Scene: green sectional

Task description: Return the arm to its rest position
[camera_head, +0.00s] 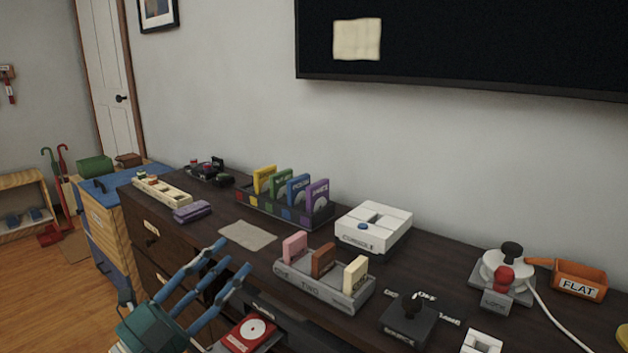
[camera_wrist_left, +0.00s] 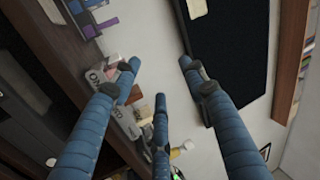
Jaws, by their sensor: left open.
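My left gripper (camera_head: 234,256) is at the lower left of the head view, in front of the dark dresser's front edge. Its blue fingers point up and to the right, spread apart, with nothing between them. In the left wrist view the fingers of my left gripper (camera_wrist_left: 160,68) are wide apart and empty, with wall and dresser-top items beyond them. My right gripper does not show in either view.
The dark dresser (camera_head: 205,211) holds a card rack (camera_head: 285,215), a grey tray (camera_head: 318,287) with three blocks, a white console (camera_head: 374,230) and a joystick box (camera_head: 408,320). A red item (camera_head: 247,335) is near my left gripper. A black screen (camera_head: 460,45) hangs above.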

